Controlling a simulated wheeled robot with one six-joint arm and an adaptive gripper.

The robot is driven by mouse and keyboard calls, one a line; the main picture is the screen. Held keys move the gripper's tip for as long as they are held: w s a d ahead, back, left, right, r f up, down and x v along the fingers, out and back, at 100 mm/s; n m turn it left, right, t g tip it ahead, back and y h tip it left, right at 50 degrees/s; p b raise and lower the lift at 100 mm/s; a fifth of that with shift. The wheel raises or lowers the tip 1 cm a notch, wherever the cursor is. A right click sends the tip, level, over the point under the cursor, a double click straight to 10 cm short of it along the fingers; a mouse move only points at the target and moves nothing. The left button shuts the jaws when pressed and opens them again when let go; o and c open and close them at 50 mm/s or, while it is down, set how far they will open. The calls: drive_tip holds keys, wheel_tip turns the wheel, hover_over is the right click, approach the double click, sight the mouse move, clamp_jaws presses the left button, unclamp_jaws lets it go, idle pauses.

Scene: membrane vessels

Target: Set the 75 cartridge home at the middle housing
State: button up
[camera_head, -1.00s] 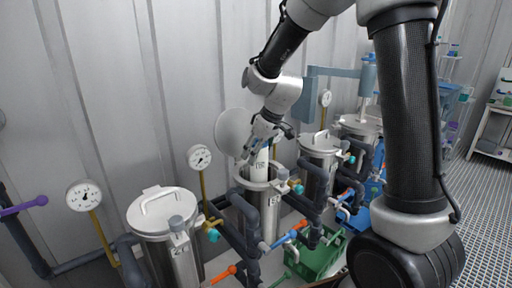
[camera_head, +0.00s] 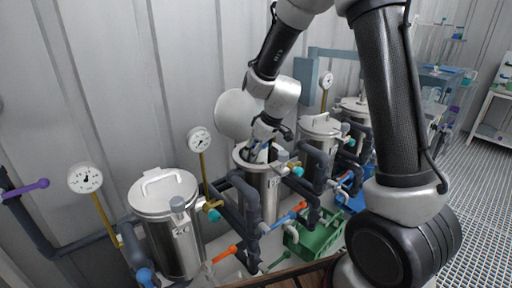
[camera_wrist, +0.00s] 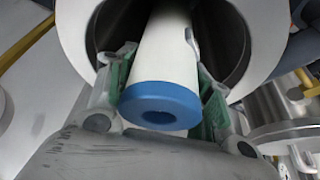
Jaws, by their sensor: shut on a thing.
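The middle housing (camera_head: 268,192) is a steel vessel with its top open, and its round lid (camera_head: 238,114) is swung up behind it. My gripper (camera_head: 262,146) is at the mouth of this housing, pointing down. In the wrist view my gripper (camera_wrist: 163,100) is shut on the white cartridge (camera_wrist: 163,55), its green-lined fingers on both sides. The cartridge has a blue end cap (camera_wrist: 160,104) with a dark hole, facing the camera. Its far part goes into the dark bore of the housing (camera_wrist: 237,45). How deep it sits is hidden, and no number on it is readable now.
A closed lidded vessel (camera_head: 168,222) stands at the left and another closed vessel (camera_head: 320,150) at the right. Pressure gauges (camera_head: 200,140) stand beside them. Grey pipes with orange valve handles (camera_head: 226,255) run in front.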

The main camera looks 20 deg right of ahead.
sight(267, 145)
drive_tip(key=shift+f, duration=2.9)
drive_tip(key=o, duration=1.5)
drive_tip(key=shift+o, duration=0.2)
drive_tip(key=v, duration=1.2)
